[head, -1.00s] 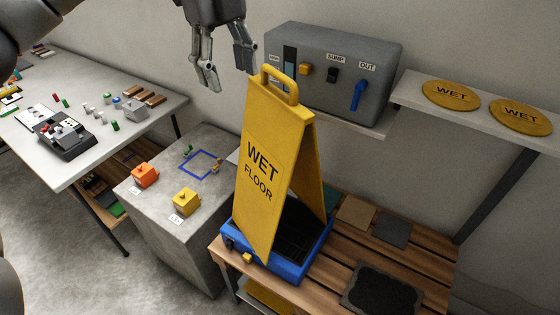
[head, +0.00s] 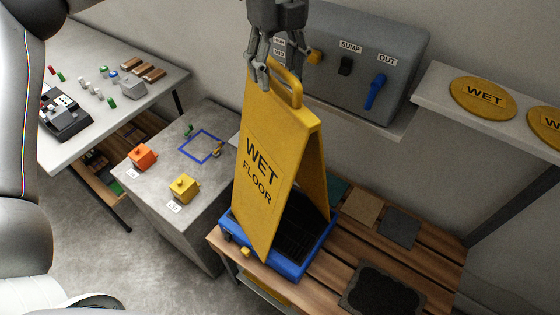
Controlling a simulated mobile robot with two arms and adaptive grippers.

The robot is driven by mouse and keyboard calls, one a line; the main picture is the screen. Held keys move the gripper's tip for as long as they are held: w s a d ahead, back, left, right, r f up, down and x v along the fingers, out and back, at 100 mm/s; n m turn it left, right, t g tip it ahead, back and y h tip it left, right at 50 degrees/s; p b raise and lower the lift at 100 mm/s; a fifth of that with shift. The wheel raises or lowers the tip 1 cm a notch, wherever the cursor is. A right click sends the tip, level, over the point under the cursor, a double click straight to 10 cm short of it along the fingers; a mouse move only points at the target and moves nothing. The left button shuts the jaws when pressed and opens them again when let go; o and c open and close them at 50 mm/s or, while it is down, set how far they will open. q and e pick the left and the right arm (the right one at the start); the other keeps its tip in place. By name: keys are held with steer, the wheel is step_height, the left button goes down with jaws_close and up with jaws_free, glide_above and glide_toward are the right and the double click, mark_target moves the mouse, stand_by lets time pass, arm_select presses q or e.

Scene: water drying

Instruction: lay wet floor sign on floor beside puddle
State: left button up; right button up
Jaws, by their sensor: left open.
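The yellow wet floor sign (head: 270,170) stands upright and folded out as an A-frame, on or in a blue base (head: 290,262) on the wooden slatted bench (head: 335,270). Its handle loop (head: 292,88) is at the top. My left gripper (head: 270,78) is open, pointing down, with its fingers at the top of the sign beside the handle. One finger overlaps the sign's top edge in the picture; I cannot tell whether it touches. My right gripper is not in view. No puddle shows clearly on the visible floor.
A grey control box (head: 365,65) with switches is on the wall close behind the sign. A shelf (head: 440,80) with round WET signs is at right. A concrete block (head: 165,210) with orange and yellow pieces stands left. Grey floor (head: 100,260) is free at lower left.

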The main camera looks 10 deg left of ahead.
mark_target(281, 90)
arm_select(q)
steer(key=shift+w+f, duration=0.2)
steer(key=shift+f, duration=0.15)
step_height(281, 90, down, 4)
steer(key=p, duration=0.2)
steer(key=shift+s+d+p, duration=0.15)
steer(key=shift+p, duration=0.25)
steer(key=shift+f, duration=0.5)
jaws_close()
steer(key=shift+r, duration=0.15)
